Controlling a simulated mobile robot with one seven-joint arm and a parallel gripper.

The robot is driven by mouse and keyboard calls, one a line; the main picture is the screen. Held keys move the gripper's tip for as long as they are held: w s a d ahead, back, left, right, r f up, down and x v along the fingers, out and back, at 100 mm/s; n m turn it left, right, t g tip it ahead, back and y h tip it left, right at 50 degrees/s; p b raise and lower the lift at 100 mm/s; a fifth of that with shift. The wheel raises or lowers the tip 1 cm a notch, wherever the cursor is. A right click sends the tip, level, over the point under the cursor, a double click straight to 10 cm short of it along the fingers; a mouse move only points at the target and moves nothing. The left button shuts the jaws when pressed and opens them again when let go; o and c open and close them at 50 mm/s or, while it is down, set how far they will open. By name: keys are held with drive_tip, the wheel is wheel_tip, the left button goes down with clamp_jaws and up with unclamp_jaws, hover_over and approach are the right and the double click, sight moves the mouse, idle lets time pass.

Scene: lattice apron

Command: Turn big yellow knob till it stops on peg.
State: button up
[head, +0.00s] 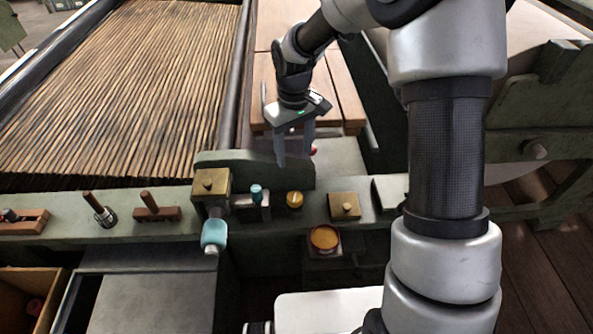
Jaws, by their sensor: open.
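My gripper (294,158) points down with its two fingers apart and nothing between them. It hangs above and behind the green rail, near the wooden boards. A large round yellow-orange face with a dark rim (324,239) sits on a small bracket at the rail's front, below and right of my gripper; it looks like the big yellow knob. A smaller yellow round knob (295,199) stands on the rail top. My gripper touches neither. I cannot tell which small post is the stop peg.
The green rail (350,190) carries brass blocks (211,184) (344,206), a light-blue knob (214,234), a small blue-topped post (257,193) and wooden handles (100,212) (154,209). A raised green plate (250,172) stands behind it. My arm hides the rail's right part.

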sight(295, 196)
wheel_tip(295, 196, down, 18)
drive_tip(key=shift+r+b, duration=0.2)
drive_tip(key=shift+b, duration=0.35)
drive_tip(key=shift+c, duration=0.3)
drive_tip(key=c, duration=1)
